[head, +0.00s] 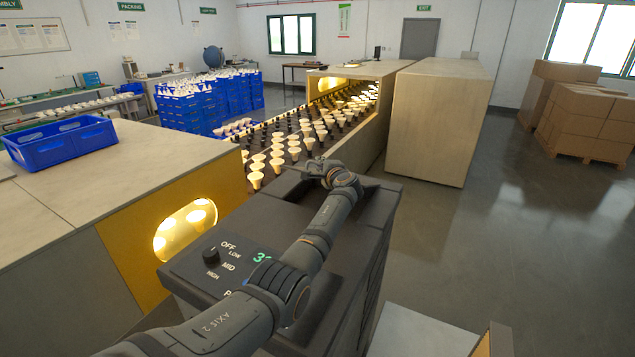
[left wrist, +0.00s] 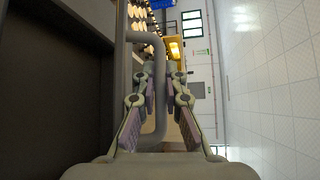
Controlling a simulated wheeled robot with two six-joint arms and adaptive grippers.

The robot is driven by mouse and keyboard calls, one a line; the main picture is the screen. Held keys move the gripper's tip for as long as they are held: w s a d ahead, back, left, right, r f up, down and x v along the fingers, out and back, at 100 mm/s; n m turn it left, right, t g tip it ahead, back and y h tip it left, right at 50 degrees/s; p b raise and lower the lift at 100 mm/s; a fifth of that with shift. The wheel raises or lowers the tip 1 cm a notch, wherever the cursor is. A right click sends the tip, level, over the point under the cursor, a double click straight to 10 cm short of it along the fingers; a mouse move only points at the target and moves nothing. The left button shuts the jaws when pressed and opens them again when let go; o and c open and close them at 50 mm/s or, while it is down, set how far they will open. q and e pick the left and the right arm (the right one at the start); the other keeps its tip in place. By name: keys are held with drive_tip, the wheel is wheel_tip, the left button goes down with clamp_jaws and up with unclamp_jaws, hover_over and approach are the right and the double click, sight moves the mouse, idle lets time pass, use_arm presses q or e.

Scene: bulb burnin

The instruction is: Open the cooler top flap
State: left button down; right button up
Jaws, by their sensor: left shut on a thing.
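The cooler (head: 375,205) is a dark grey cabinet in the middle of the head view, with a knob and a green readout on its sloped front panel. My left arm reaches over it. My left gripper (head: 326,168) is at the far part of its top. In the left wrist view, the gripper (left wrist: 159,78) has its two fingers on either side of a grey bar handle (left wrist: 158,120) and is shut on it. A dark surface (left wrist: 50,90) fills the left of that view. My arm hides part of the cooler top, and I cannot tell how far the flap stands open. My right gripper is not in view.
A blue crate (head: 62,142) sits on the beige housing at left. Pallets of cartons (head: 590,115) stand at far right. The floor (head: 500,230) right of the cooler is clear.

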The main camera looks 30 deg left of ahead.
use_arm(q)
drive_tip(key=shift+m, duration=0.4)
drive_tip(key=shift+w+a+r+b, duration=0.1)
drive_tip(key=shift+w+r+b, duration=0.4)
drive_tip(key=shift+r, duration=0.5)
drive_tip(key=shift+w+r+b, duration=0.25)
drive_tip(key=shift+w+r, duration=0.35)
drive_tip(key=shift+r, duration=0.35)
drive_tip(key=c, duration=1.7)
unclamp_jaws()
drive_tip(key=shift+w, duration=0.1)
drive_tip(key=shift+f+g+h, duration=0.2)
drive_tip(key=shift+g+h, duration=0.1)
drive_tip(key=shift+f, duration=0.1)
